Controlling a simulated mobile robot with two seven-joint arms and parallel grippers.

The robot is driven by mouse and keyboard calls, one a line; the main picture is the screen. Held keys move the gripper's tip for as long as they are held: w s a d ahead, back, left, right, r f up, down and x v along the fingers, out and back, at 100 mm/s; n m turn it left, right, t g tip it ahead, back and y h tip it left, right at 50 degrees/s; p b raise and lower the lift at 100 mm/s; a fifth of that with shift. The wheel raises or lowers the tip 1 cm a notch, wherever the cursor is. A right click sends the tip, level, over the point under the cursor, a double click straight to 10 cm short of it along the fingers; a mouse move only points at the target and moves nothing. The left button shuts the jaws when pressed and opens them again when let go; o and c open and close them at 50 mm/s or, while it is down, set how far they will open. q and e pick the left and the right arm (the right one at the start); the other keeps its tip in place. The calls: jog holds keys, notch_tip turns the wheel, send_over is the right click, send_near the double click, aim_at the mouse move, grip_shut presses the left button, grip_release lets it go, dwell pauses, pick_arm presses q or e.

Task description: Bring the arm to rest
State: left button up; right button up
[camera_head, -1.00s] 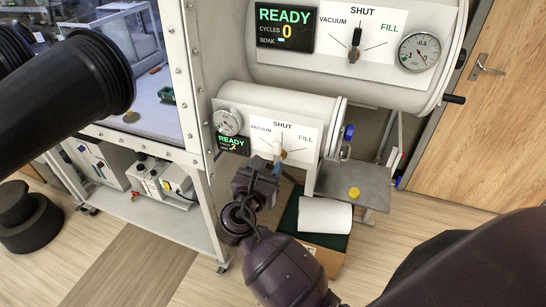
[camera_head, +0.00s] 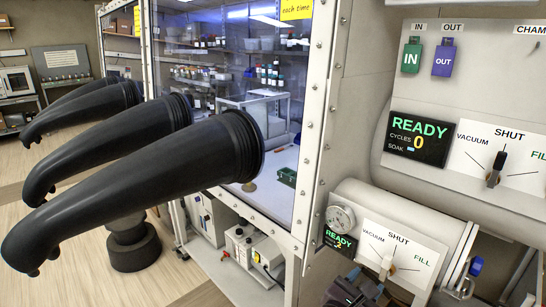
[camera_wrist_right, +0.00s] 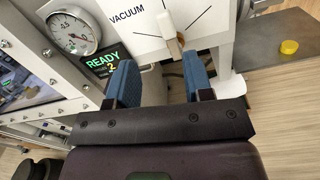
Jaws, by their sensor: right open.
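My right gripper (camera_head: 362,287) shows at the bottom edge of the head view, just below the small chamber's valve panel. In the right wrist view its two blue fingers (camera_wrist_right: 157,78) are apart with nothing held between them. The small chamber's pale valve lever (camera_head: 386,268) stands upright under the word SHUT. It also shows beyond the fingers in the right wrist view (camera_wrist_right: 171,34), apart from them as far as I can tell. My left gripper is not in view.
Black gloves (camera_head: 150,185) stick out from the glove box window at left. The large chamber (camera_head: 450,185) with its READY display (camera_head: 419,138) is at right. A metal shelf (camera_wrist_right: 275,40) with a yellow cap (camera_wrist_right: 289,47) lies right of the gripper.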

jog(key=w+a+f+m+t+y, duration=0.2)
jog(key=w+a+f+m+y, duration=0.15)
jog(key=m+y, duration=0.35)
jog(key=s+f+m+y, duration=0.3)
jog(key=f+m+y, duration=0.25)
jog(key=m, duration=0.25)
jog(key=s+d+f+m+g, duration=0.1)
jog(key=s+d+f+m, duration=0.3)
jog(key=s, duration=0.5)
jog(key=s+d+f+m+g+b, duration=0.1)
jog(key=s+d+f+m, duration=0.3)
jog(key=s+f, duration=0.5)
jog(key=shift+d+f+g+b, duration=0.15)
jog(key=shift+d+g+b, duration=0.15)
jog(key=shift+d, duration=0.5)
jog(key=shift+y, duration=0.25)
